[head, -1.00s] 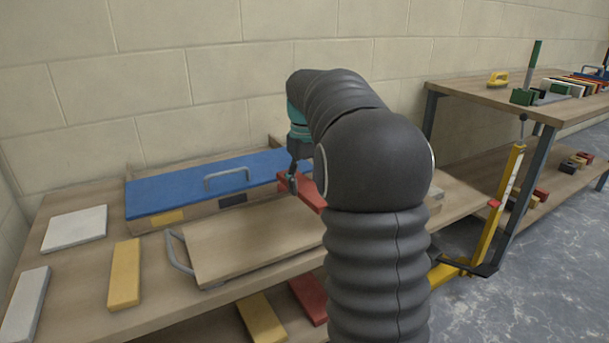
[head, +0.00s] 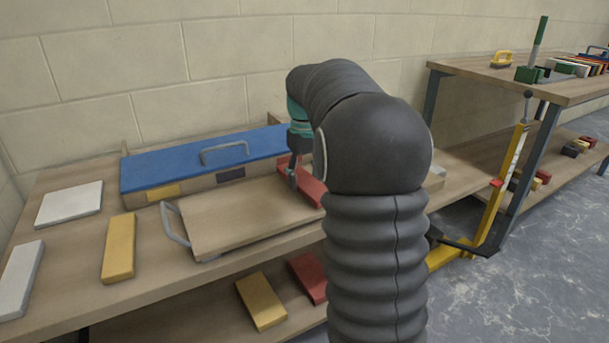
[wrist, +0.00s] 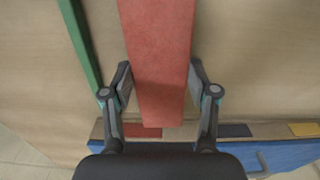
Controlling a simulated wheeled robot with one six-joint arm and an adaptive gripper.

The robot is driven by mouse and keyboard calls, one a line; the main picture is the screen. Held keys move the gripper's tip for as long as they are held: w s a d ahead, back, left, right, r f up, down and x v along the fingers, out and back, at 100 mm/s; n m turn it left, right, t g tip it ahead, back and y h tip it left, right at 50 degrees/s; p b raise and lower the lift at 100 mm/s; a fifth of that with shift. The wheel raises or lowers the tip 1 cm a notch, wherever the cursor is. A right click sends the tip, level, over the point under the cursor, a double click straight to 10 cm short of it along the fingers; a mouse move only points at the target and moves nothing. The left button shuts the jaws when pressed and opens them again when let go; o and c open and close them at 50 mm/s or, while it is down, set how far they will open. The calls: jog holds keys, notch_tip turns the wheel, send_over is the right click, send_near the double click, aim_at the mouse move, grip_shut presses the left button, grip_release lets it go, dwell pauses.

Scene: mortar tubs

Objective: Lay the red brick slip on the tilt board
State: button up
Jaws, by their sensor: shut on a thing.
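The red brick slip (head: 311,188) is long and flat. In the wrist view the slip (wrist: 158,60) runs lengthwise between the two fingers. My gripper (head: 293,182) is shut on the slip near one end; its fingers also show in the wrist view (wrist: 160,92). The tilt board (head: 235,218) is a plain wooden board with a grey handle at its left end, on the bench. The slip is over the right part of the board; I cannot tell whether it touches. My arm hides the board's right end and part of the slip. A green strip (wrist: 80,42) lies beside the slip.
A blue-lidded box (head: 200,165) stands behind the board. A yellow slip (head: 119,248) and two pale pieces (head: 69,204) (head: 20,280) lie to the left. Yellow (head: 262,302) and red (head: 308,278) slips lie on the lower shelf. A second bench (head: 470,70) stands right.

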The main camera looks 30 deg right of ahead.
jog(key=shift+f, duration=0.5)
jog(key=o, duration=1.6)
jog(key=shift+r, duration=0.15)
notch_tip(320, 180, up, 12)
jog(key=shift+f, duration=0.1)
jog(key=shift+w, duration=0.1)
